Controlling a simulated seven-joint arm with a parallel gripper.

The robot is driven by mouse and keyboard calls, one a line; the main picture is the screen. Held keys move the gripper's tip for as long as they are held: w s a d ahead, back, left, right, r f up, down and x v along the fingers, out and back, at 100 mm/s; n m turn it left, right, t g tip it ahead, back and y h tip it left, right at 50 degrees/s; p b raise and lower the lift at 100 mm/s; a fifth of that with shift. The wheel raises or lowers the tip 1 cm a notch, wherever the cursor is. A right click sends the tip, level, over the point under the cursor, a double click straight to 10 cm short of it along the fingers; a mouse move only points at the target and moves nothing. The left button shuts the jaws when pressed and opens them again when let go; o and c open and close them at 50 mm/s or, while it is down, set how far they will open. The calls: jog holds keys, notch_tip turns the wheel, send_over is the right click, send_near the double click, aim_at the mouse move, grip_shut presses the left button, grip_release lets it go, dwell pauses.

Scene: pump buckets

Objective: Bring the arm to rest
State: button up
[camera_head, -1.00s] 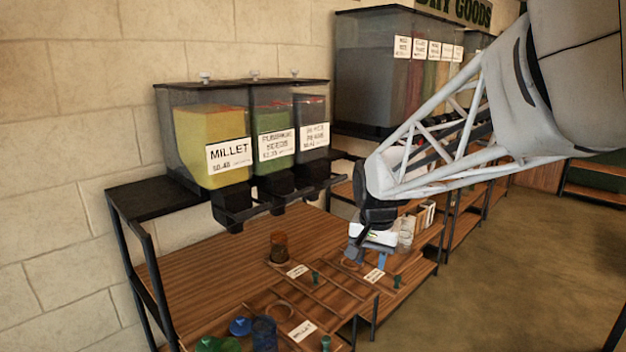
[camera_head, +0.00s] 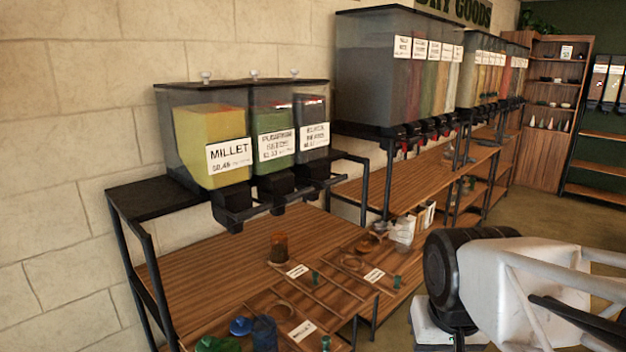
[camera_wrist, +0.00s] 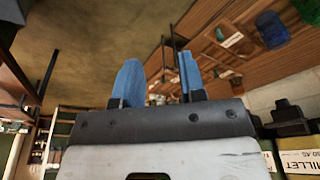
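My gripper (camera_wrist: 158,80) shows in the wrist view with two blue fingers standing apart and nothing between them. In the head view my arm's wrist is at the lower right, off the front of the wooden counter (camera_head: 220,250); the fingers are out of sight there. An amber jar (camera_head: 279,248) stands on the counter. A blue jar (camera_head: 264,334), a blue round piece (camera_head: 240,326) and a green item (camera_head: 216,344) are at its front edge. A brown round item (camera_head: 368,243) lies at the right slots.
Millet and other seed bins (camera_head: 212,140) hang over the counter by the stone wall. Larger dispensers (camera_head: 375,70) and shelves run back along the wall. A white bag (camera_head: 403,231) sits low behind the counter. The floor (camera_head: 535,210) on the right is open.

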jog(key=shift+s+d+f+n, duration=0.15)
jog(key=shift+s+f, duration=0.1)
jog(key=shift+s, duration=0.5)
jog(key=shift+s+d+f+n, duration=0.1)
jog(key=shift+s+f+n, duration=0.1)
jog(key=shift+s, duration=0.55)
